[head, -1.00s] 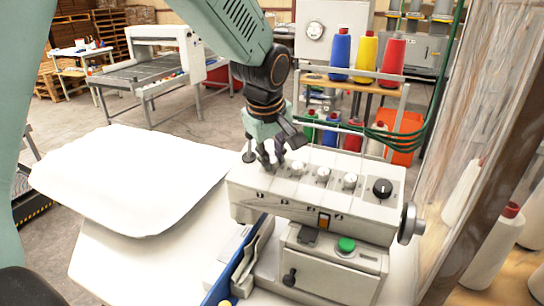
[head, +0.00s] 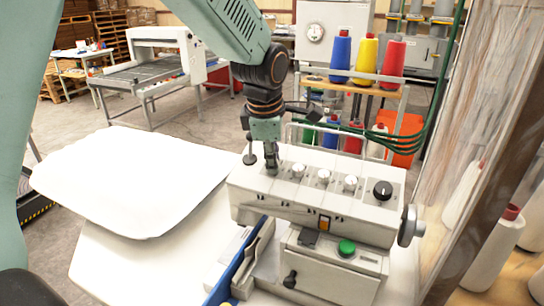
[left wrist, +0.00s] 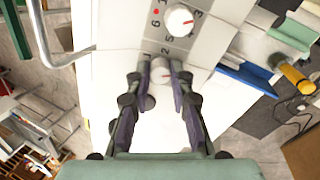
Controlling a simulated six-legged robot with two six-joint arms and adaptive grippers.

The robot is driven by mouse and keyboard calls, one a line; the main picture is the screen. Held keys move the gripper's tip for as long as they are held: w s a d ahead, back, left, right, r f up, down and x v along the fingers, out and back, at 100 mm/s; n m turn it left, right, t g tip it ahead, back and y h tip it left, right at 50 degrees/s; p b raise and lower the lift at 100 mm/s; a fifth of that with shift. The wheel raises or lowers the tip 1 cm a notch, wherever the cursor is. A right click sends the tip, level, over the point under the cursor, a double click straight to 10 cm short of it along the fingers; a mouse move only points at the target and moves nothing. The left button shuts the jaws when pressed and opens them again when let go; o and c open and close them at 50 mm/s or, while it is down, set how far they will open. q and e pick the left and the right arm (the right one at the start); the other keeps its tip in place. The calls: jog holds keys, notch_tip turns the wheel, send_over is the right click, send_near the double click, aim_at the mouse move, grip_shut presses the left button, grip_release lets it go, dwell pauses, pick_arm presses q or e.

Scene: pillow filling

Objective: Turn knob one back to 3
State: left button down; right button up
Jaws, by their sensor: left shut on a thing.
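My left gripper (head: 271,164) points down at the left end of the white machine head (head: 305,212). In the left wrist view my left gripper (left wrist: 160,80) has its two fingers on either side of a white knob (left wrist: 158,72) and is shut on it. This is the leftmost knob of the row in the head view, where the fingers hide it. My right gripper is not in view.
Two more white knobs (head: 324,175) (head: 350,182) and a black knob (head: 382,188) continue the row. A thread rack with coloured cones (head: 367,60) stands behind. A handwheel (head: 410,226) juts out at right. A white pillow (head: 130,180) lies at left.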

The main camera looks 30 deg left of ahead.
pick_arm(q)
jog(key=shift+r+n, duration=0.15)
jog(key=shift+n, duration=0.45)
jog(key=shift+w, duration=0.15)
jog(key=c, duration=1.5)
grip_release()
jog(key=shift+r, duration=0.1)
jog(key=shift+c, duration=0.2)
jog(key=o, duration=0.4)
jog(key=shift+d, duration=0.15)
jog(key=shift+r, duration=0.15)
jog(key=v, duration=1.1)
jog(key=shift+s+r, duration=0.25)
